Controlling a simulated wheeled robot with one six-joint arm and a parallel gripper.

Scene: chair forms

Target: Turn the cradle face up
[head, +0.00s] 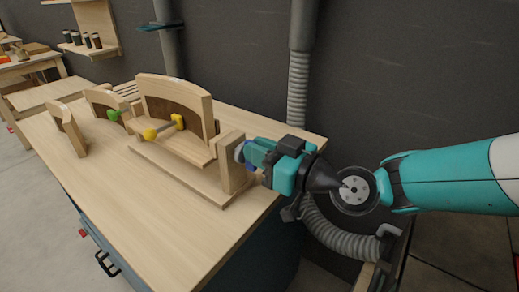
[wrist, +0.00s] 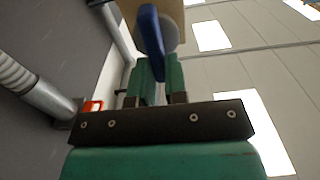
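The cradle (head: 178,92) is a pale wooden form with a curved top edge and a darker brown face. It stands on edge, its broad face turned toward the front of the bench, above a wooden base (head: 178,172). A wooden end post (head: 233,176) rises at the base's right end and carries a blue handle (head: 239,151). My gripper (head: 250,153) reaches in from the right to this handle. In the wrist view, the blue handle (wrist: 150,32) runs between my two green fingers, which appear closed against its sides. A grey disc and the post lie behind it.
Other curved wooden pieces (head: 68,127) stand at the left. The bench front (head: 150,225) is clear. A grey hose (head: 340,240) runs beside the bench below my arm.

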